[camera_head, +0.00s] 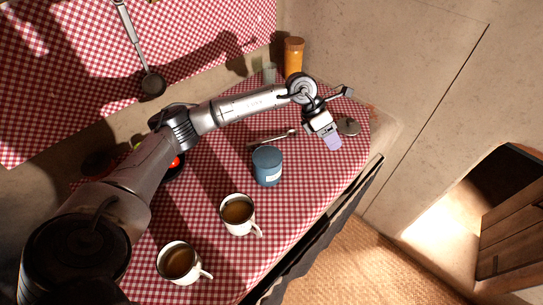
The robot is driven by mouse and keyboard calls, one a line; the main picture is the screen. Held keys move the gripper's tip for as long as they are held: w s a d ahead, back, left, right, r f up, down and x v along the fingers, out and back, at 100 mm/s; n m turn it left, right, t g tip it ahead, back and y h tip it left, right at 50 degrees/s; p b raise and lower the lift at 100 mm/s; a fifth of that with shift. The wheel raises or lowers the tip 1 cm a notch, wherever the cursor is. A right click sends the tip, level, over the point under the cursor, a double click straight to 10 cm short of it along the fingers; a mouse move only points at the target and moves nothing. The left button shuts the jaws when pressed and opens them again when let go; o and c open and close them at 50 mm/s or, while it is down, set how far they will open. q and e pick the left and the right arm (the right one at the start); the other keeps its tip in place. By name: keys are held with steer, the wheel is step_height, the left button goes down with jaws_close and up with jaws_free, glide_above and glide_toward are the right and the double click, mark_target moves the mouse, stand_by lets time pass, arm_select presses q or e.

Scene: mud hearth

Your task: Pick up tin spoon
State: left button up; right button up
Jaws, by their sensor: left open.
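A tin spoon (272,138) lies on the red checked cloth behind the blue canister, with its small end piece pointing right. My left gripper (332,142) is to the right of the spoon, apart from it, with its pale fingertips pointing down. It is open, and I see nothing between its fingers. My right gripper does not show.
The blue canister (267,168) stands just in front of the spoon. Two coffee mugs (238,212) (178,262) stand nearer the front. A round metal lid (349,126) lies right of my gripper. An orange bottle (293,58) and a glass (269,72) stand behind. A ladle (140,52) hangs on the wall.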

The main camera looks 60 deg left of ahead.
arm_select(q)
steer(key=s+a+f+g+y+b, duration=0.1)
steer(key=a+y+b, duration=0.1)
steer(key=a, duration=0.4)
steer(key=s+a+f+y+b, duration=0.1)
steer(key=a+f+y+b, duration=0.1)
steer(key=a, duration=0.3)
steer(key=n+g+y+b, duration=0.2)
steer(key=y+b, duration=0.1)
glide_above(271, 138)
steer(key=shift+n, duration=0.3)
step_height(271, 138, down, 6)
steer(key=b, duration=0.2)
steer(key=shift+s+a+f+b, duration=0.1)
steer(key=shift+b, duration=0.3)
steer(key=shift+f, duration=0.45)
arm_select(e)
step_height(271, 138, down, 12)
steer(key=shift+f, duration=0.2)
arm_select(q)
steer(key=f+b, duration=0.3)
steer(key=f, duration=0.1)
steer(key=shift+d+f, duration=0.2)
steer(key=shift+f, duration=0.4)
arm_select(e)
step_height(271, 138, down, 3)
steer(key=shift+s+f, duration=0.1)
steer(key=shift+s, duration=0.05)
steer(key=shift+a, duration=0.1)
